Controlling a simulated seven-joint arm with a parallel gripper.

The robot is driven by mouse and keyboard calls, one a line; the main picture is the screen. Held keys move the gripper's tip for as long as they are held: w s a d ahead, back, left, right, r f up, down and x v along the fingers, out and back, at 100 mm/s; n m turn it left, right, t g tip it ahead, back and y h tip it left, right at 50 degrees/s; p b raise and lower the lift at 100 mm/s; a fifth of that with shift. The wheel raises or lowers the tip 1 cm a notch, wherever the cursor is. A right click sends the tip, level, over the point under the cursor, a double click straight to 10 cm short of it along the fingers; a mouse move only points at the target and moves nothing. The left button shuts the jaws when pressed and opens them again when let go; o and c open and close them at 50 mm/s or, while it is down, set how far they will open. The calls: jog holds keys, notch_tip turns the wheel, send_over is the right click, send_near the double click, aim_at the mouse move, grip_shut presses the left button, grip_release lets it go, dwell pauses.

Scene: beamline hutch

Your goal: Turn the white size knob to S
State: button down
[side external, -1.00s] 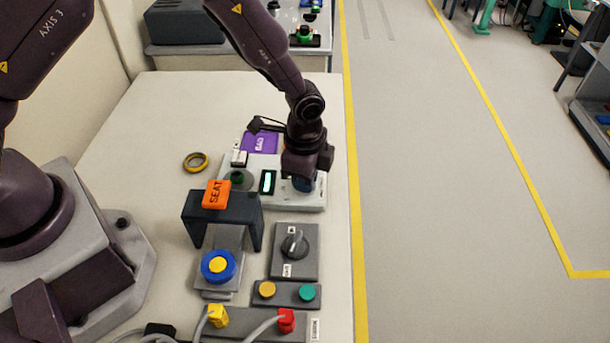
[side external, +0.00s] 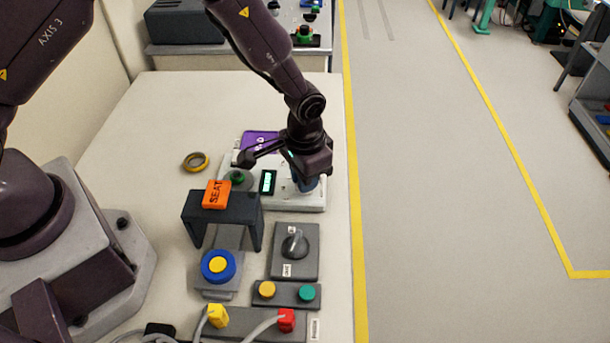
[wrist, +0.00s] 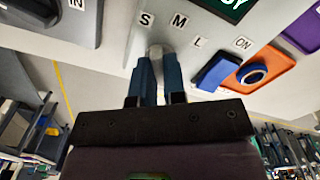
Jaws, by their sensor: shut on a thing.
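The white size knob (wrist: 155,50) shows in the wrist view as a small pale piece between my fingertips. My gripper (wrist: 160,70) is shut on it, with a blue finger on each side. The label S (wrist: 146,19) is just above the knob, M (wrist: 179,20) is above right and L (wrist: 198,42) is to the right. Which letter the knob points at cannot be told. In the side view my gripper (side external: 306,186) reaches down to the right part of the pale panel (side external: 313,205) and hides the knob.
A lit display (side external: 268,182) and a green knob (side external: 237,177) are left of my gripper. An orange SEAT block (side external: 216,194) rests on a dark stand (side external: 258,222). A grey box with a dial (side external: 294,244) stands nearer the camera. Bare table lies left of the tape roll (side external: 195,162).

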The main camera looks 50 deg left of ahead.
jog(key=shift+n, duration=0.5)
jog(key=c, duration=1.2)
grip_release()
jog(key=shift+r, duration=0.1)
notch_tip(320, 180, up, 13)
jog(key=shift+f, duration=0.1)
